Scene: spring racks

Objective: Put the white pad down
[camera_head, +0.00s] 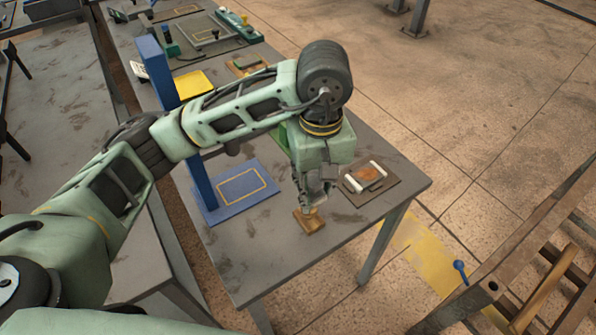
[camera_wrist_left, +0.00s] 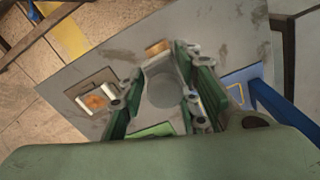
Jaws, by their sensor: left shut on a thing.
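My left gripper (camera_head: 313,197) points down over the right part of the near grey table (camera_head: 290,267). In the left wrist view its fingers (camera_wrist_left: 165,92) are shut on a pale grey-white rounded piece (camera_wrist_left: 163,90), which looks like the white pad. In the head view the pad is mostly hidden by the gripper and cannot be made out clearly. A small wooden block (camera_head: 309,221) is just below the fingertips in the head view; it also shows beyond the fingers in the left wrist view (camera_wrist_left: 158,47). My right gripper is not in view.
A blue stand (camera_head: 202,183) has a base plate (camera_head: 233,195) with a yellow outline, left of the gripper. A brown board (camera_head: 390,193) with white bars and an orange patch lies to the right. A yellow tray (camera_head: 193,84) stands farther back. The near table corner is clear.

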